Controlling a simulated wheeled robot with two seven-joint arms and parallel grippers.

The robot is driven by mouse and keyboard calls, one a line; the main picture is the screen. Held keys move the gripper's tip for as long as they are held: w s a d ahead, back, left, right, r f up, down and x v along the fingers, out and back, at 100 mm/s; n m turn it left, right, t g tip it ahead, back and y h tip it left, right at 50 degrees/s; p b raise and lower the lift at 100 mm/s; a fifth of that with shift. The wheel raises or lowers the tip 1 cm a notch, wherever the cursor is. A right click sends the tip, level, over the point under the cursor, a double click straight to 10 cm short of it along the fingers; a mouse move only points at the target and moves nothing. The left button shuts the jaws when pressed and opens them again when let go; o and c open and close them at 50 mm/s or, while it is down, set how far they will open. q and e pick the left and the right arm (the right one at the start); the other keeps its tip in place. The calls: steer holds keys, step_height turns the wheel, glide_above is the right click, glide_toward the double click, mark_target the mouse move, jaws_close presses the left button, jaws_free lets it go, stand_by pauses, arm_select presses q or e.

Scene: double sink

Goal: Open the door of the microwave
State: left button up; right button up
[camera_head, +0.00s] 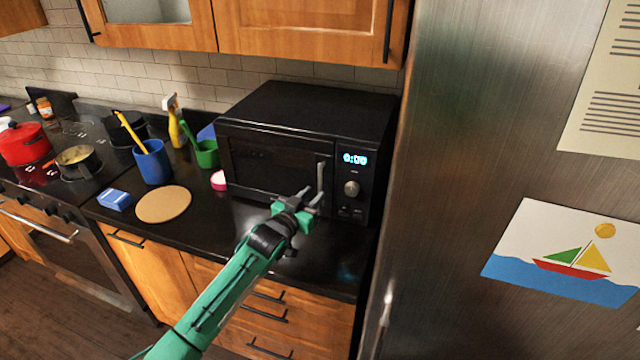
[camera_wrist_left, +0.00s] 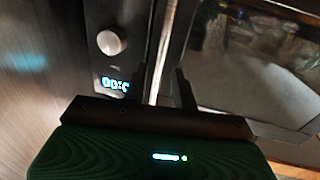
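The black microwave (camera_head: 300,120) stands on the dark counter, its door (camera_head: 265,165) shut. The upright silvery door handle (camera_head: 320,176) is at the door's right edge, beside the lit display and knob. My left gripper (camera_head: 309,197) is in front of the handle's lower part, fingers pointing at the microwave. In the left wrist view the fingers of my left gripper (camera_wrist_left: 164,88) are apart, with the handle (camera_wrist_left: 161,50) running between them. No finger clearly touches the handle; the exact depth is hard to tell. My right gripper is not in view.
A steel fridge (camera_head: 450,150) stands close on the right. Left on the counter are a round board (camera_head: 163,204), a blue cup (camera_head: 152,165), a green cup (camera_head: 207,156) and a pink-and-white item (camera_head: 218,181). The counter before the door is mostly clear.

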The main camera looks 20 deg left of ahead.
mark_target(319, 189)
arm_select(q)
steer(key=shift+p+x, duration=0.45)
steer(key=shift+x, duration=1.95)
jaws_close()
